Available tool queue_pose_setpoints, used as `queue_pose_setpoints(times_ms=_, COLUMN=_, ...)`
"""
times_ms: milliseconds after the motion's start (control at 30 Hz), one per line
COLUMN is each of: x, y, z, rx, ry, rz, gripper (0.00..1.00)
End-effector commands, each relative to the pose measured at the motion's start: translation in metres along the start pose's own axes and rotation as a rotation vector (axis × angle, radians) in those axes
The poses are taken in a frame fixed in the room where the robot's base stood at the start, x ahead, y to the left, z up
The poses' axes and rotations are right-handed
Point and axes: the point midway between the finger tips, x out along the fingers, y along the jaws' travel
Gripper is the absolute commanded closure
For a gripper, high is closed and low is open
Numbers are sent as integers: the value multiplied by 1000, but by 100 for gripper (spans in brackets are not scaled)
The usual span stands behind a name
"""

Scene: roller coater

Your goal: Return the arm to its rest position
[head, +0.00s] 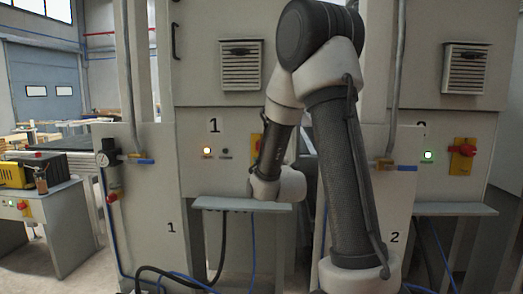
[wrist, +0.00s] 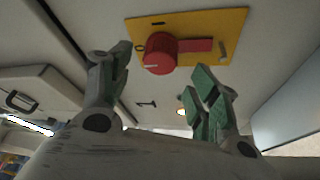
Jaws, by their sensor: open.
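My gripper (wrist: 163,66) is open and empty in the wrist view, with one green-padded finger at the left and one at the right. A red rotary switch (wrist: 158,56) on a yellow plate (wrist: 233,22) lies ahead, between the fingertips in the picture. The fingers do not appear to touch it. In the head view my arm is folded in front of cabinet 1 (head: 190,130), its wrist low near a small shelf (head: 225,204). My gripper is hidden there, and the yellow plate (head: 256,141) shows only as a sliver behind my arm.
Cabinet 2 at the right has a lit green lamp (head: 428,155) and another red switch (head: 463,149). Hoses (head: 170,275) hang below the shelf.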

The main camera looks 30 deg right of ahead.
Motion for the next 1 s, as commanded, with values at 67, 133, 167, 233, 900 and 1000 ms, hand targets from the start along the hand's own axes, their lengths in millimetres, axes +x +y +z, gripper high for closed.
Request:
queue_pose_setpoints(times_ms=67, x=-11, y=0, z=-1, rx=0, ry=1, rz=-1, gripper=39)
queue_pose_setpoints(times_ms=133, x=-17, y=0, z=-1, rx=0, ry=1, rz=-1, gripper=39)
queue_pose_setpoints(times_ms=167, x=-19, y=0, z=-1, rx=0, ry=1, rz=-1, gripper=39)
queue_pose_setpoints(times_ms=233, x=-21, y=0, z=0, rx=0, ry=1, rz=-1, gripper=39)
queue_pose_setpoints(times_ms=900, x=-25, y=-42, z=14, rx=178, ry=-74, rz=-173, gripper=39)
queue_pose_setpoints(times_ms=1000, x=-45, y=-98, z=31, rx=332, ry=-208, rz=-403, gripper=39)
